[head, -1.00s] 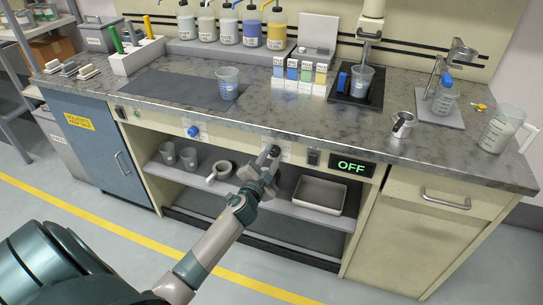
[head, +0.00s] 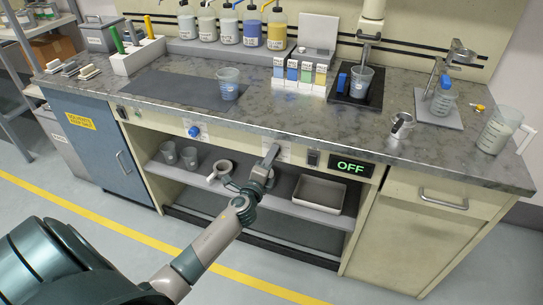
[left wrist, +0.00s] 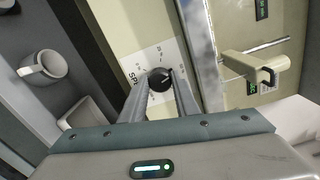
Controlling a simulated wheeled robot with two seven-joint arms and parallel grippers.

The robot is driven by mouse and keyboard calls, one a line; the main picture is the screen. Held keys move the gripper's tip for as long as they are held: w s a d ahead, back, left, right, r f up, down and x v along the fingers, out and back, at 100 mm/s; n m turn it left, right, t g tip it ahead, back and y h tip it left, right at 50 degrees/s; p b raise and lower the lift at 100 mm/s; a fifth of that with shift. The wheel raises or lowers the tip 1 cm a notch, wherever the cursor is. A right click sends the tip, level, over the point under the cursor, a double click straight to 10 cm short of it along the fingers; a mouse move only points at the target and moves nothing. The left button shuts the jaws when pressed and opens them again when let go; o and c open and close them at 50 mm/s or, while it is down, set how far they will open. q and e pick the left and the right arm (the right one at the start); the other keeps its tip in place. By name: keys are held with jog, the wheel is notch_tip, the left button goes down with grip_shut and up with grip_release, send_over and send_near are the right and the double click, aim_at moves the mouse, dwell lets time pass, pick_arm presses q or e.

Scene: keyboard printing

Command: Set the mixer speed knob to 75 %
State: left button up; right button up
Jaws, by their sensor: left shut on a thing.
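The black mixer speed knob (left wrist: 160,79) sits on a white dial plate (left wrist: 143,66) with printed marks on the bench's front panel. My left gripper (left wrist: 160,88) is shut on the knob, one finger on each side of it. A light pointer line shows on the knob, but I cannot read which percentage it meets. In the head view my left gripper (head: 270,156) is at the panel below the counter edge and hides the knob. A display (head: 351,166) to its right reads OFF in green. My right gripper is not in view.
A black switch (head: 313,157) lies between the gripper and the display. A blue knob (head: 194,131) is further left on the panel. The counter edge overhangs the panel.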

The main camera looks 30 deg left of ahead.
pick_arm(q)
jog(key=m+p, duration=0.5)
jog(key=m, duration=1.1)
jog(key=shift+d+f+m, duration=0.1)
jog(key=shift+m, duration=0.2)
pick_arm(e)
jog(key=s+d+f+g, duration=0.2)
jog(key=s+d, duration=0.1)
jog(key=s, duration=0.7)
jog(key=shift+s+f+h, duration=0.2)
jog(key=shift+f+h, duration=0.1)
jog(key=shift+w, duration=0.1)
pick_arm(q)
jog(key=o, duration=1)
jog(key=shift+o, duration=0.2)
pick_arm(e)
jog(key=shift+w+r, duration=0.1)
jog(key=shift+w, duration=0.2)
